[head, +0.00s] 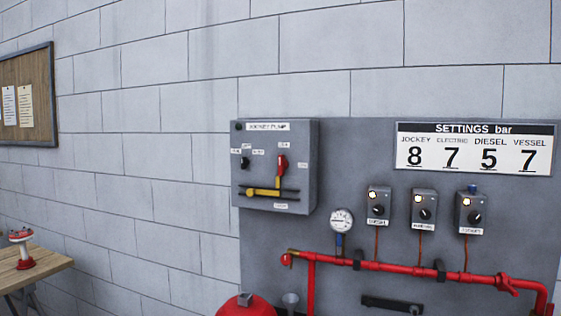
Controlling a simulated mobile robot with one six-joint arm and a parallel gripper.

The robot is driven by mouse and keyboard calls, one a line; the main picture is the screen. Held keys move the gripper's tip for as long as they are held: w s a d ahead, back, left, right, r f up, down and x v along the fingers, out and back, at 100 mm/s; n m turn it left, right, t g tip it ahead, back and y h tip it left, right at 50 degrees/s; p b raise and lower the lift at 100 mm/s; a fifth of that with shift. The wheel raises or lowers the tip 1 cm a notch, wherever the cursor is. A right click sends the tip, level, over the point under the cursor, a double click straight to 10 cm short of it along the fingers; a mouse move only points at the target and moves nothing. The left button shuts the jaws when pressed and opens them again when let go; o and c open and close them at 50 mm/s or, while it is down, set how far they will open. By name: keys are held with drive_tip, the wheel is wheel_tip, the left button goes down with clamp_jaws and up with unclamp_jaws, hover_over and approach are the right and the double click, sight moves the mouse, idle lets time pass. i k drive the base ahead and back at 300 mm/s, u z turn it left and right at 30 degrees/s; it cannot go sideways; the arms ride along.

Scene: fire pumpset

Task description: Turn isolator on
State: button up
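A grey control box labelled "JOCKEY PUMP" (306,140) is mounted on the wall panel in the head view. On its front right is an upright red handle (282,163), which looks like the isolator. A yellow bar (264,191) runs from below this handle to the left. A small black knob (245,163) sits at the box's left. The small labels around the handle are too blurred to read, so I cannot tell its on or off position from them. My gripper is not in view.
Right of the box are a pressure gauge (341,221), several small switch boxes (423,206) and a settings sign (475,148). A red pipe (400,268) runs below. A red vessel (245,306) stands underneath. A wooden table (45,265) is at left.

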sight(283, 164)
drive_tip(key=u, duration=0.05)
drive_tip(key=i, duration=1)
drive_tip(key=z, duration=0.05)
